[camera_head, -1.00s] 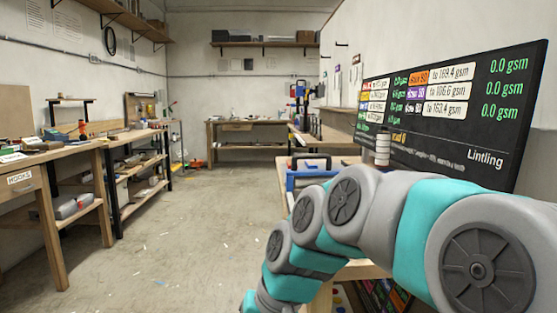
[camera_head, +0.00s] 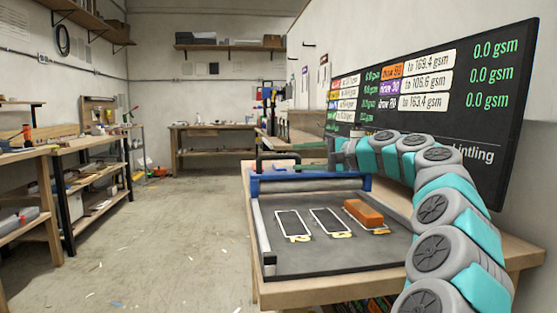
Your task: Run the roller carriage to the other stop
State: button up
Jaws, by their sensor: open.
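The roller carriage (camera_head: 310,184) is a blue bar with a pale roller along it, spanning the far end of a dark flat bed (camera_head: 320,252) on the bench. A black looped handle (camera_head: 278,156) rises at its left part. An orange block (camera_head: 363,212) lies on the bed at the right, beside two white-outlined rectangles with yellow marks. My arm curves from the lower right to the far right end of the carriage. My gripper (camera_head: 336,156) is small there, just above and behind the blue bar, apart from the handle. Its fingers are hard to make out, and no held thing shows.
The bench (camera_head: 290,294) carries the bed. A dark display board (camera_head: 440,110) leans along the wall behind my arm. Workbenches (camera_head: 80,150) stand at the left and another bench (camera_head: 215,135) at the back. The floor (camera_head: 170,230) between them is clear apart from small scraps.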

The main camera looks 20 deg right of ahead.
aim_at(283, 158)
jog(key=x, duration=0.7)
jog(key=shift+w+a+f, duration=0.1)
jog(key=shift+w+a, duration=0.15)
jog(key=shift+c, duration=0.2)
grip_shut()
dwell(1.0)
